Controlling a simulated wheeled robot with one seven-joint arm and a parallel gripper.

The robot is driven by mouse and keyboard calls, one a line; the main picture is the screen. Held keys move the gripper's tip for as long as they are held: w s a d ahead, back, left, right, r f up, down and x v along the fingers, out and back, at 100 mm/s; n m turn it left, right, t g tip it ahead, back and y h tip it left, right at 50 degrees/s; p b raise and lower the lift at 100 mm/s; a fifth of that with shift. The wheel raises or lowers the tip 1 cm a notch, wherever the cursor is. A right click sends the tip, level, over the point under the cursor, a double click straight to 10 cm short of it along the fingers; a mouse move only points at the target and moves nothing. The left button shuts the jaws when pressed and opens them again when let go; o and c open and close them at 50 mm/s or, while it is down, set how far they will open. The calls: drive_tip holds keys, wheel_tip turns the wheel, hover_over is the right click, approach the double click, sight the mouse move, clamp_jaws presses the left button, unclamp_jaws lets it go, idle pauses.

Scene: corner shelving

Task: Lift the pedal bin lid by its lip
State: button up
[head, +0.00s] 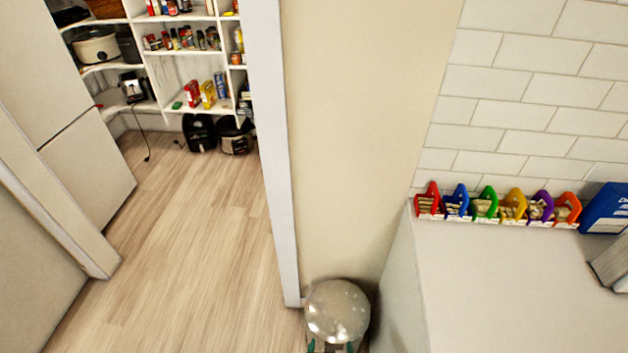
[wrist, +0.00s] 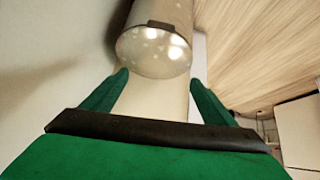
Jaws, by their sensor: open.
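The pedal bin (head: 337,308) stands on the floor at the bottom of the head view, with its round, shiny, speckled lid facing up. The lid looks shut. In the wrist view the lid (wrist: 155,55) is at the top centre, with a small dark lip (wrist: 160,25) on its upper edge. My gripper (wrist: 159,78) has green fingers spread wide with nothing between them. The fingertips point at the bin and look apart from the lip. In the head view my gripper (head: 331,347) shows only as green tips at the bottom edge, overlapping the bin's lower part.
A wall end with white trim (head: 272,150) stands behind the bin. A white counter (head: 500,290) is close on the right, holding a row of coloured containers (head: 497,206). Wooden floor (head: 190,250) lies open to the left, leading to pantry shelves (head: 180,60).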

drive_tip(key=s+a+r+t, duration=0.2)
drive_tip(key=s+r, duration=0.7)
drive_tip(key=s+a+r+t+y, duration=0.1)
drive_tip(key=s+a+r+t, duration=0.1)
drive_tip(key=s+r, duration=0.7)
drive_tip(key=shift+s+a+r+n+t, duration=0.25)
drive_tip(key=shift+s+n+t, duration=0.15)
drive_tip(key=shift+s+t, duration=0.3)
drive_tip(key=s+r, duration=0.1)
drive_tip(key=r, duration=0.2)
drive_tip(key=s+r+t, duration=0.1)
drive_tip(key=r, duration=0.3)
drive_tip(key=s+r+t, duration=0.1)
drive_tip(key=s+r, duration=0.1)
drive_tip(key=r, duration=0.1)
drive_tip(key=shift+s+a+r, duration=0.1)
drive_tip(key=shift+a+r, duration=0.1)
drive_tip(key=shift+a, duration=0.2)
drive_tip(key=shift+c, duration=0.2)
